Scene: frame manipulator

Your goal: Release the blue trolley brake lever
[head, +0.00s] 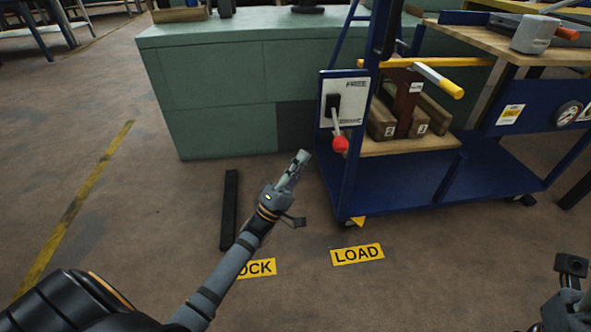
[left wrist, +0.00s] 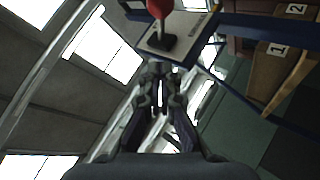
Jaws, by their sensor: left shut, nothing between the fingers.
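The blue trolley (head: 420,185) stands at the right in the head view. Its brake lever (head: 338,132) has a red knob and hangs down from a black pivot on a pale plate (head: 345,97) on the trolley's left post. My left gripper (head: 303,156) is shut and empty, a little left of and below the red knob, apart from it. In the left wrist view the left gripper's fingers (left wrist: 160,75) point toward the plate, and the red knob (left wrist: 160,6) is partly cut off at the top edge. My right gripper (head: 571,270) shows only partly at the lower right.
A green cabinet (head: 215,90) stands behind. Wooden blocks (head: 405,118) sit on the trolley under a yellow bar (head: 430,62). The floor at left is open.

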